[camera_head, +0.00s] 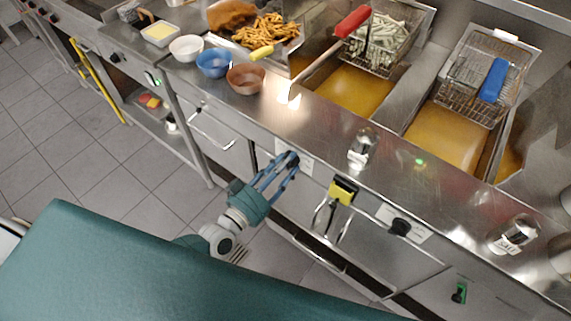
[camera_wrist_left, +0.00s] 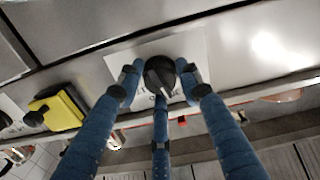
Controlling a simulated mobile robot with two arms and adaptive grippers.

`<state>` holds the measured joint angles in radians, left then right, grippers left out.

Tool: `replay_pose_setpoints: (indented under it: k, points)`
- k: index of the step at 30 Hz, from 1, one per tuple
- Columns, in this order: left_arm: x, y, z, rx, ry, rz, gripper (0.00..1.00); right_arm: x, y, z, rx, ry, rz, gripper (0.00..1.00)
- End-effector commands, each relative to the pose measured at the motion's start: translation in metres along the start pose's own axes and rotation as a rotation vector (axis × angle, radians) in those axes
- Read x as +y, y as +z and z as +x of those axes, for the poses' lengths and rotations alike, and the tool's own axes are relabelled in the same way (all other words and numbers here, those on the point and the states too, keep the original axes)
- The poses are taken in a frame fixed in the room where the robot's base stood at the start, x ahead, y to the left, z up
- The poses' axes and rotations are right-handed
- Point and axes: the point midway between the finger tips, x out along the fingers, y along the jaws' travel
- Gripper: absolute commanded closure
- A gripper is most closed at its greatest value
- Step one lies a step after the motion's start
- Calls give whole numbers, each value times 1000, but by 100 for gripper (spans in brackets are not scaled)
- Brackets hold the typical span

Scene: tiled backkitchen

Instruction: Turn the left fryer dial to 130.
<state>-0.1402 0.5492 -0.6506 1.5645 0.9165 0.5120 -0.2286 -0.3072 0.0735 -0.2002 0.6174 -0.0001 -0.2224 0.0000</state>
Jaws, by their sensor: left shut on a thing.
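The left fryer dial (camera_head: 291,160) is a black round knob on a white label plate on the steel front panel. It also shows in the left wrist view (camera_wrist_left: 160,73), with a pale pointer line; the printed numbers are too small or hidden to read. My left gripper (camera_head: 282,168) has blue fingers and is shut on this dial, with fingertips on both sides of it and a third finger below it in the left wrist view (camera_wrist_left: 160,88). My right gripper is not in view.
A yellow and black item (camera_head: 343,190) sits on the panel right of the dial, above a looped handle. A second black dial (camera_head: 400,227) and a green switch (camera_head: 460,292) are farther right. Bowls, shakers and two oil vats with baskets (camera_head: 380,42) are above.

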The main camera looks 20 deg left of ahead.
Motion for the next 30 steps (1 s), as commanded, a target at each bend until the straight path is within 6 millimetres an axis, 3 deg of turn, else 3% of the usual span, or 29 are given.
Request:
replay_pose_setpoints:
  k: [12,13,16,25,30]
  points:
    - [0,5,-2,-11,0,-91,91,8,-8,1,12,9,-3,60]
    - [0,5,-2,-12,0,-91,63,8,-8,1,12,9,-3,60]
    - [0,5,-2,-11,0,-91,46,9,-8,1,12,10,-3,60]
    - [0,3,-2,-7,0,-90,46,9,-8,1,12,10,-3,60]
    - [0,4,-22,-10,-1,-91,46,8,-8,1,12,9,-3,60]
